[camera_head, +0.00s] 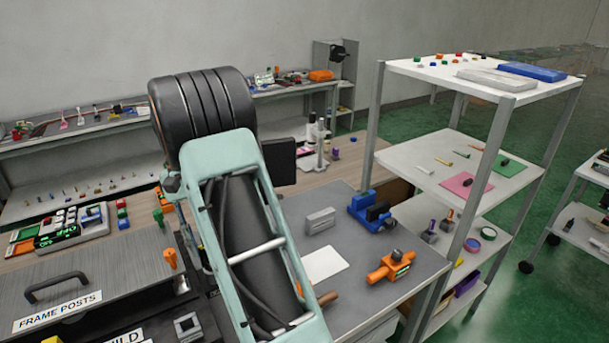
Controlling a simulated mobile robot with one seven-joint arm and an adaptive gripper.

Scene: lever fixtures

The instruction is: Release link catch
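I cannot tell for sure which fixture is the link catch. On the grey bench top (411,258) an orange fixture (391,265) with a dark knob and a side cylinder sits near the front right. A blue fixture (371,209) with black parts sits behind it. A grey block (320,221) stands to the left of the blue fixture. My arm rises through the middle of the view and hides part of the bench. My gripper is not visible, and nothing shows whether it touches any fixture.
A white shelf rack (484,81) with small objects stands to the right of the bench. A flat white plate (325,264) lies beside my arm. A grey drawer unit (75,281) labelled "FRAME POSTS" is at the left. Green floor (537,300) is open at the lower right.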

